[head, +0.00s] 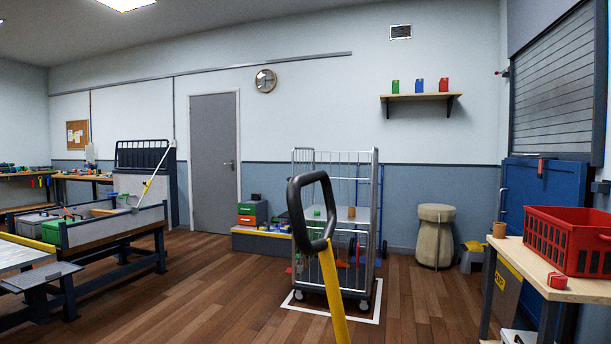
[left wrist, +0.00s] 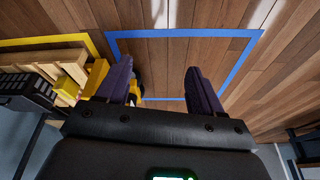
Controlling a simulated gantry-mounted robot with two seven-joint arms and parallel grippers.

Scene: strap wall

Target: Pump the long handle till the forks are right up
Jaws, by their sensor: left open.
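The long handle is a yellow bar (head: 334,290) with a black loop grip (head: 292,215) at its top. It stands near the middle of the head view, slightly tilted, its lower end cut off by the bottom edge. In the left wrist view my left gripper (left wrist: 156,72) is open, with nothing between its two dark fingers but floor behind. Yellow parts (left wrist: 97,78) show left of the fingers beside a wooden pallet (left wrist: 40,58); I cannot tell how high the forks are. Neither gripper shows in the head view. My right gripper is not in view.
A wire cage trolley (head: 362,255) stands behind the handle on a white floor outline. A blue floor outline (left wrist: 185,33) shows in the left wrist view.

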